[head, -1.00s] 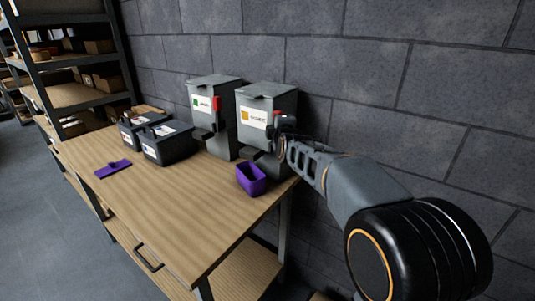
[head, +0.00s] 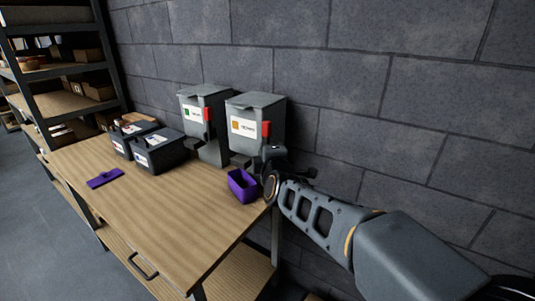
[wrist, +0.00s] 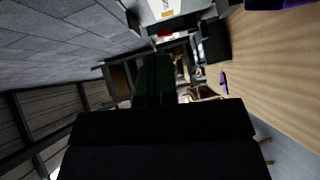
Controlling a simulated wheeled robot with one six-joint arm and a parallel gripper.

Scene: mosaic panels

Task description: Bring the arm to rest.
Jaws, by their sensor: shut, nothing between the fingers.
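My gripper (head: 270,153) is at the end of my arm in the head view, small and dark, just below and right of the red lever (head: 266,130) on the right grey dispenser (head: 258,108). I cannot tell whether it touches the dispenser. In the wrist view, my gripper's dark fingers (wrist: 154,75) lie together with nothing between them. My arm reaches in from the lower right of the head view, bent at the wrist.
A purple open box (head: 242,187) stands on the wooden table (head: 190,215) below the right dispenser. The left dispenser (head: 206,125), two dark bins (head: 158,150) and a purple flat piece (head: 104,178) are on it too. A grey block wall (head: 400,90) stands behind.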

